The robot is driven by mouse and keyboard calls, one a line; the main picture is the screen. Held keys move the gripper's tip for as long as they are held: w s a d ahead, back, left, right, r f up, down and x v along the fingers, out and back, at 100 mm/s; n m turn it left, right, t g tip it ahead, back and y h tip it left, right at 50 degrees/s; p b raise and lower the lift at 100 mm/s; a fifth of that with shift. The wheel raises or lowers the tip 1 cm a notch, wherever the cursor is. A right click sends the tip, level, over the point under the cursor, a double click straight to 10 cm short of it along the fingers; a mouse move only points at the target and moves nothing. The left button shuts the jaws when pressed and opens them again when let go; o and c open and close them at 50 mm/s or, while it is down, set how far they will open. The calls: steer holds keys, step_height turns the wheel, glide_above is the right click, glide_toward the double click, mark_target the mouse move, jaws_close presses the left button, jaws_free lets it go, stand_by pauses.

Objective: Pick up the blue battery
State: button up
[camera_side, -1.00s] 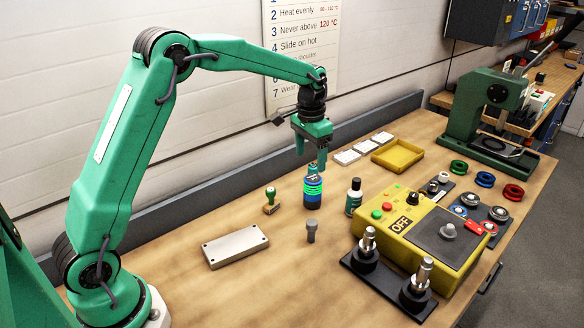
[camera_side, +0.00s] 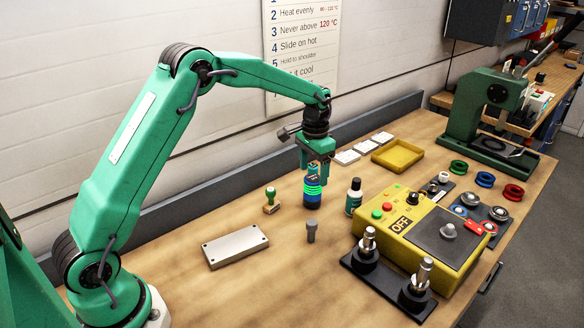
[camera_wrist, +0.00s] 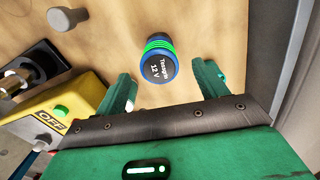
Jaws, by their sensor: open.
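The blue battery (camera_side: 312,194) stands upright on the wooden bench, with bright green bands around it. In the wrist view the battery (camera_wrist: 160,63) shows its dark top with white lettering that ends in "12 V". My gripper (camera_side: 316,172) is right above the battery in the side view, pointing down, with its fingers near the battery's top. In the wrist view my gripper (camera_wrist: 166,84) has its two green fingers spread wide apart. The battery lies between and just beyond the fingertips, with nothing held. Whether a finger touches it cannot be told.
A dark green bottle (camera_side: 354,197) stands close to the right of the battery. A small stamp (camera_side: 271,201) stands to the left and a grey peg (camera_side: 311,231) in front. A metal plate (camera_side: 235,247) and a yellow control box (camera_side: 425,238) lie nearer the front.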

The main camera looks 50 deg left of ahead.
mark_target(313, 178)
steer(key=shift+f, duration=0.1)
steer(key=shift+f, duration=2.5)
steer(key=c, duration=1.3)
steer(key=shift+r, duration=0.25)
